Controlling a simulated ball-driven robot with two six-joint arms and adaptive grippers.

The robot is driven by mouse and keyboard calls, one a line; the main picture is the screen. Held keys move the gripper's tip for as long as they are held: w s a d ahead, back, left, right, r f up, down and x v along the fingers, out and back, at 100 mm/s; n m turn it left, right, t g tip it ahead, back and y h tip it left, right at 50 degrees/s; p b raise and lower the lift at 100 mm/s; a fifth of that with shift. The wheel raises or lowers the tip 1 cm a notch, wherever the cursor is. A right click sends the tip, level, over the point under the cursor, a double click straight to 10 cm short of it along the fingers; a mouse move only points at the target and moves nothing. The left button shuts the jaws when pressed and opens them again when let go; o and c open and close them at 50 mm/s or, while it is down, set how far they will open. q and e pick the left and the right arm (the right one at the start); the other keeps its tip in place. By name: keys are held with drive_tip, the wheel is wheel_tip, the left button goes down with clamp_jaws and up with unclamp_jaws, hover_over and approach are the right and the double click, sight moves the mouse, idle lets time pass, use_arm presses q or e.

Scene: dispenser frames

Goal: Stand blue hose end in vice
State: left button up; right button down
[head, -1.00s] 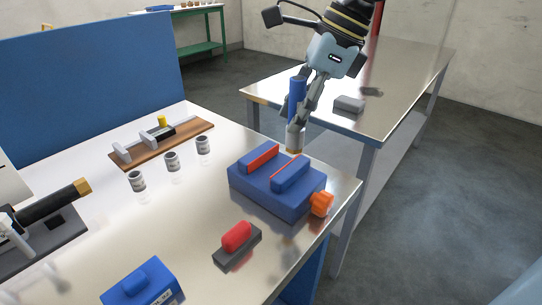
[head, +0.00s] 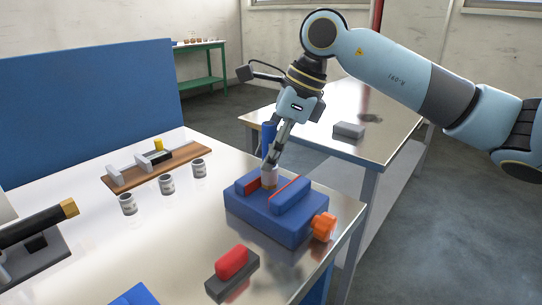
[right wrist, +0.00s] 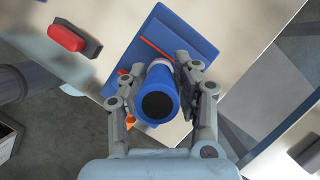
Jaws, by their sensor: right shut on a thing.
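My right gripper (head: 272,160) is shut on the blue hose end (head: 267,136), a blue tube held upright with a pale lower part and a brass-coloured tip. The lower end is at the gap between the vice's red-lined jaws; whether it touches the bottom is hidden. The blue vice (head: 270,219) with an orange knob (head: 323,226) stands near the table's right edge. In the right wrist view the hose end (right wrist: 157,104) shows its dark open bore between the fingers of the gripper (right wrist: 160,85), over the vice (right wrist: 180,38). My left gripper is not in view.
A red-topped dark block (head: 232,264) lies in front of the vice. Several small grey cans (head: 167,184) and a wooden board with a fixture (head: 128,182) stand to the left. A second metal table (head: 375,105) is behind.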

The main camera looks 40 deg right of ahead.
drive_tip(key=shift+f, duration=0.5)
drive_tip(key=shift+f, duration=0.2)
drive_tip(key=c, duration=1)
unclamp_jaws()
drive_tip(key=shift+r, duration=0.1)
